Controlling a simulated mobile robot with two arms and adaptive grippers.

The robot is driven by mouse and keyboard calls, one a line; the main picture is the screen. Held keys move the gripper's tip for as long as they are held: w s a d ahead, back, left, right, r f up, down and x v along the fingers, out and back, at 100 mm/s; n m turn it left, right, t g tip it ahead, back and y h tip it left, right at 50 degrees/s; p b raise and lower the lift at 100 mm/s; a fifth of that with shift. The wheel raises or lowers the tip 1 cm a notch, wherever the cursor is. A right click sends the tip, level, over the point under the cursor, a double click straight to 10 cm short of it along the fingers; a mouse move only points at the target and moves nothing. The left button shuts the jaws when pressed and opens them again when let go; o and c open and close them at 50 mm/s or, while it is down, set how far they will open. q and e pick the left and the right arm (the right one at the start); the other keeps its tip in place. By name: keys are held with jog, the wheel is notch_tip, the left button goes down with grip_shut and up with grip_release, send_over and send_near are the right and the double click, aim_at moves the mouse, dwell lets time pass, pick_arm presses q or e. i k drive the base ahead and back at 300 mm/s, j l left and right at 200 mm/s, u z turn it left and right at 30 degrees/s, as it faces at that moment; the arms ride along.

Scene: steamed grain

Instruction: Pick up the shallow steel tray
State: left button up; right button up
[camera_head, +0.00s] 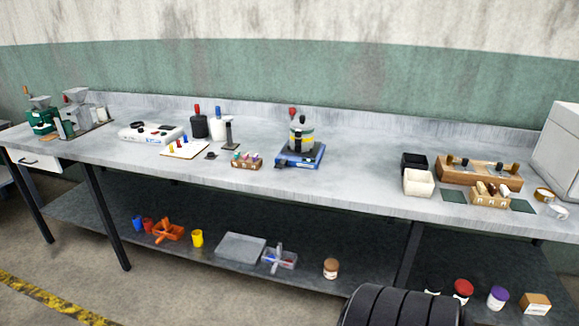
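A flat, shallow grey tray (241,247) lies on the lower shelf under the long bench, left of the middle of the head view. It looks like the shallow steel tray, and nothing shows lying in it. A small clear box (280,259) with red and blue items stands close to its right. Neither of my grippers is in view.
The bench top (350,175) overhangs the lower shelf (330,240). On the shelf, a yellow cup (197,238) and orange basket (168,231) stand left of the tray; a brown-lidded jar (331,268) stands right. Bench legs (104,215) rise at the shelf's front.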

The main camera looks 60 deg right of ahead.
aim_at(240, 247)
jog(key=z, duration=1.55)
jog(key=k+l, duration=0.05)
